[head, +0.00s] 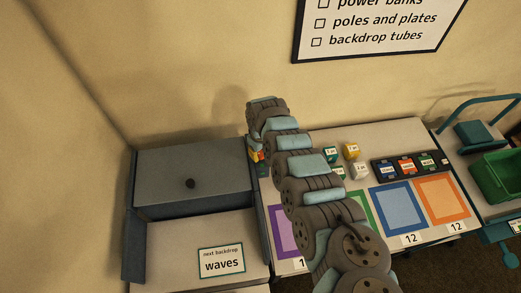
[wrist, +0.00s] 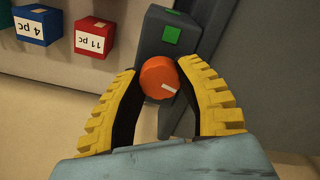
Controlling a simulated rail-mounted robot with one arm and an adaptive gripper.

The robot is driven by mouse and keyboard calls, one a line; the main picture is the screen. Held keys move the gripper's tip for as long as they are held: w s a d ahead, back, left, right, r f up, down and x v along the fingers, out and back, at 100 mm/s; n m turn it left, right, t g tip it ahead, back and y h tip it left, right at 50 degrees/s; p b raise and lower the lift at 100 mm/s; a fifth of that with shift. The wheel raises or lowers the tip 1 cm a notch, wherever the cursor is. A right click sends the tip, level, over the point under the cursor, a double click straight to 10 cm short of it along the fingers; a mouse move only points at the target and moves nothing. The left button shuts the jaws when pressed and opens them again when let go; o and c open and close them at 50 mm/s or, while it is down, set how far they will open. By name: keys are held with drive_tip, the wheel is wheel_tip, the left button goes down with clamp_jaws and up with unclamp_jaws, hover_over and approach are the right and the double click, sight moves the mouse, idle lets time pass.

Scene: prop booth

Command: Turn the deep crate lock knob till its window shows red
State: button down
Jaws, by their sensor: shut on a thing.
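The lock knob (wrist: 158,78) is a round orange knob with a pale mark on its face. It sits at the lower end of a dark grey lock housing (wrist: 151,40) in the wrist view. The window (wrist: 171,35) on that housing shows green. My gripper (wrist: 159,72) has its two yellow ridged fingers closed on either side of the knob. In the head view my arm hides most of the lock; only small yellow and red bits show beside a grey crate (head: 190,163) with a dark round spot on its face.
In the wrist view a blue block (wrist: 37,25) and a red block (wrist: 94,37) with labels are at upper left. In the head view a table (head: 375,130) holds coloured squares and small blocks. A sign reading waves (head: 221,261) is at the front, and a green bin (head: 495,175) is at right.

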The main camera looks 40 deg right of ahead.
drive_tip(key=m+p, duration=0.2)
drive_tip(key=m, duration=0.1)
drive_tip(key=shift+a, duration=0.1)
drive_tip(key=m, duration=0.2)
drive_tip(key=shift+f+m, duration=0.1)
drive_tip(key=shift+m, duration=0.3)
drive_tip(key=m+b, duration=0.2)
drive_tip(key=m, duration=0.1)
drive_tip(key=shift+f, duration=0.2)
drive_tip(key=shift+r+m+b, duration=0.2)
drive_tip(key=shift+m+b, duration=0.85)
drive_tip(key=shift+m, duration=1.05)
drive_tip(key=c, duration=0.6)
unclamp_jaws()
drive_tip(key=shift+r, duration=0.15)
